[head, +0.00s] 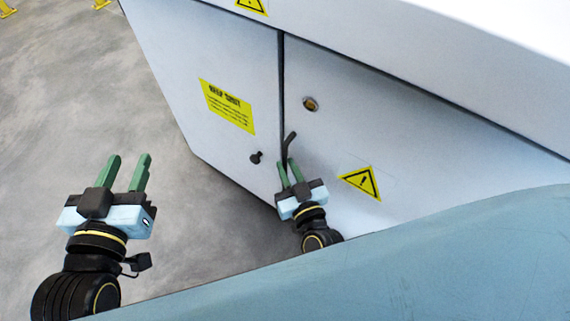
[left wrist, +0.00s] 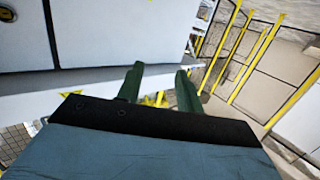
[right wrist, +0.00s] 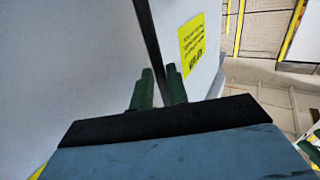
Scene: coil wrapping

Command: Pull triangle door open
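The triangle door (head: 335,150) is the white panel with a yellow warning triangle (head: 360,182), right of a dark vertical seam. The door looks shut. Its thin black handle (head: 290,140) stands by the seam, and its lower end runs down to my right gripper's fingertips. My right gripper (head: 290,172) has its green fingers drawn close together at the handle. In the right wrist view the dark handle (right wrist: 171,72) shows at the fingers, which appear shut on it. My left gripper (head: 127,170) is open and empty, held away from the cabinet over the floor.
The left door (head: 225,70) carries a yellow text label (head: 228,106) and a small black knob (head: 256,157). A round lock (head: 310,104) sits on the triangle door. A white ledge overhangs above. Grey floor (head: 60,100) lies free at the left.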

